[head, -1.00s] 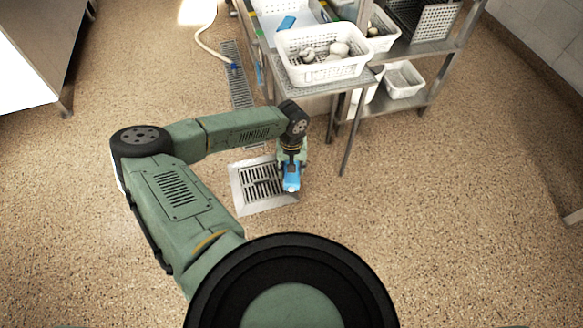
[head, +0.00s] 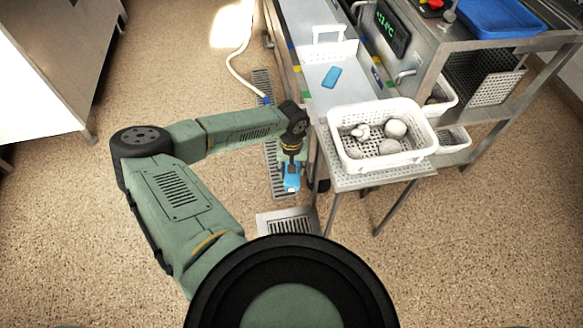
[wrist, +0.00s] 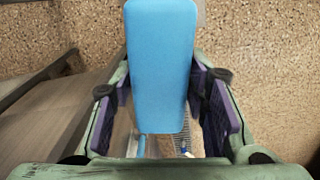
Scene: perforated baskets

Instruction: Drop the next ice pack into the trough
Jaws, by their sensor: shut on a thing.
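My gripper (head: 291,180) is shut on a blue ice pack (head: 291,186) and holds it above the floor, left of the metal counter. In the wrist view the ice pack (wrist: 160,65) is a smooth blue block between the two purple-padded fingers of my gripper (wrist: 162,98). The pale metal trough (head: 352,84) runs away from me behind the white basket, to the right of and beyond my gripper. Another blue ice pack (head: 331,76) lies in it. A white handle-shaped frame (head: 327,33) stands across the trough.
A white perforated basket (head: 345,160) with several rounded pale objects stands on the counter's near end, right of my gripper. A shelf unit (head: 500,92) with more baskets stands further right. A floor grate (head: 288,222) lies below. Open floor lies to the left.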

